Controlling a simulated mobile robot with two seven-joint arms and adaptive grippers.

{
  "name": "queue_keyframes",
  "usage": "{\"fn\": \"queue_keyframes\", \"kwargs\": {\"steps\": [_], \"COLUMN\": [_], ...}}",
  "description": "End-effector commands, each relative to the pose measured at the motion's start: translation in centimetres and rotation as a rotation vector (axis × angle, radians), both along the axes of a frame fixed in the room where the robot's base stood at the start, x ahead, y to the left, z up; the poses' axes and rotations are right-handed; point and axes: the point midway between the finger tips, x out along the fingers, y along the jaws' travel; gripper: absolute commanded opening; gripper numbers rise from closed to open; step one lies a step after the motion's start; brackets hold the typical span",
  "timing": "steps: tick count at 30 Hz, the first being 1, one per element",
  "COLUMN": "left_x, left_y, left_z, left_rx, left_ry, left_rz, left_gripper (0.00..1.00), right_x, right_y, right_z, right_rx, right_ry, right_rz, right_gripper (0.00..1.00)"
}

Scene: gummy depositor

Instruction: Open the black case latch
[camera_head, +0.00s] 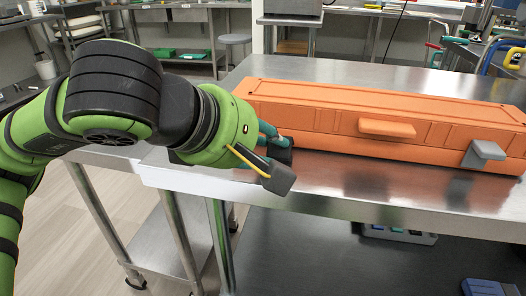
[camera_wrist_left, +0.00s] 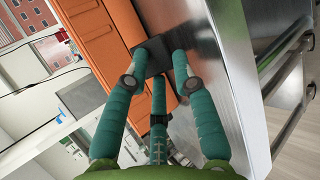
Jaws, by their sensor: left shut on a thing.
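The long case (camera_head: 330,105) is orange and lies closed on the steel table. A dark latch (camera_wrist_left: 152,50) sits on its front side near the left end. In the head view my wrist and fingers partly hide this latch. My right gripper is not in view.
An orange handle (camera_head: 387,127) juts from the middle of the case front. The steel table top (camera_head: 400,190) is bare in front of the case. A lower shelf (camera_head: 330,255) holds a small device (camera_head: 400,234). Tools with blue and green handles stand at the far right.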

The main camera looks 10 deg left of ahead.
Motion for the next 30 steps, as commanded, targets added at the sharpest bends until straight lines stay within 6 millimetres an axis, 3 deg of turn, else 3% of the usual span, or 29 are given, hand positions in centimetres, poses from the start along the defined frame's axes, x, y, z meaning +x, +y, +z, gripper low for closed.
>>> {"fn": "queue_keyframes", "kwargs": {"steps": [17, 18, 20, 30], "left_x": [-0.01, -0.01, -0.02, -0.07], "left_y": [-0.14, -0.14, -0.14, -0.03], "left_z": [-0.04, -0.04, -0.03, -0.02], "left_rx": [-0.002, -0.002, -0.002, 0.0], "left_ry": [-0.01, -0.01, -0.01, -0.01], "left_rz": [-0.004, -0.004, -0.004, -0.002], "left_gripper": [0.0, 0.32, 0.56, 0.57], "right_x": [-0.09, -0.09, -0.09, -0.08], "right_y": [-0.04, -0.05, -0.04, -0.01], "right_z": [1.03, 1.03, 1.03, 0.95], "right_rx": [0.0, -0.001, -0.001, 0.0], "right_ry": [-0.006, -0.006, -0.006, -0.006], "right_rz": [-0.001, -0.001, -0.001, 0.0], "right_gripper": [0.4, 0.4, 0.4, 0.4]}}
